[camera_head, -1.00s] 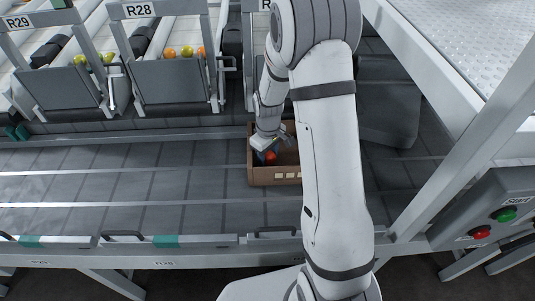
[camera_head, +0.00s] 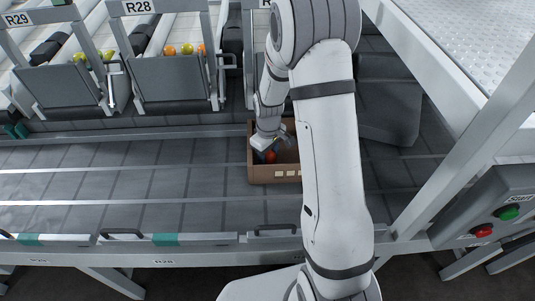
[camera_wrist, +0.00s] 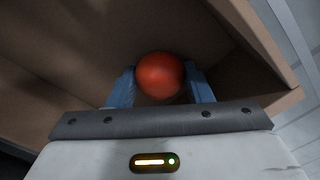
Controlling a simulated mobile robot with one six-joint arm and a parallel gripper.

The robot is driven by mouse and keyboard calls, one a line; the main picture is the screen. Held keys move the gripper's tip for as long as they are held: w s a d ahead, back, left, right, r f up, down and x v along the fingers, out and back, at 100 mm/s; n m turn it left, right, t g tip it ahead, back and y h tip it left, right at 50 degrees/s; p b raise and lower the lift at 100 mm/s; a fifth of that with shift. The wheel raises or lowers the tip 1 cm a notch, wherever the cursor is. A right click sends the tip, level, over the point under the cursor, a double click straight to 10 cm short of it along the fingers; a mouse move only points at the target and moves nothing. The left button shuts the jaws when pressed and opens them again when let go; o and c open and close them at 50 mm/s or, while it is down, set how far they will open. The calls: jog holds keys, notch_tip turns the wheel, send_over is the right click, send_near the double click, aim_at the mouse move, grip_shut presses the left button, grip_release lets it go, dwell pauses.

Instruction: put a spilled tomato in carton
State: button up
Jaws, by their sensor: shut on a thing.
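A red tomato (camera_wrist: 160,75) is held between the two blue fingers of my gripper (camera_wrist: 160,88) in the wrist view. In the head view, the tomato (camera_head: 271,155) shows as a small red spot below my gripper (camera_head: 264,152). The brown carton (camera_head: 262,175) stands on the grey belt, and my gripper is inside its opening at the left part. The carton's inner walls (camera_wrist: 285,100) surround the tomato in the wrist view. Whether the tomato touches the carton's floor cannot be told. My arm hides the right part of the carton.
The grey belt (camera_head: 120,185) is clear to the left of the carton. Chutes marked R28 (camera_head: 172,82) and R29 (camera_head: 65,88) hold several tomatoes behind it. A control box (camera_head: 490,205) with green and red buttons stands at the right.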

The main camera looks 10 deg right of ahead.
jog(key=shift+f, duration=0.1)
jog(key=o, duration=0.8)
jog(key=shift+c, duration=0.5)
jog(key=shift+c, duration=1)
jog(key=shift+r+p, duration=2.45)
jog(key=shift+r, duration=1.05)
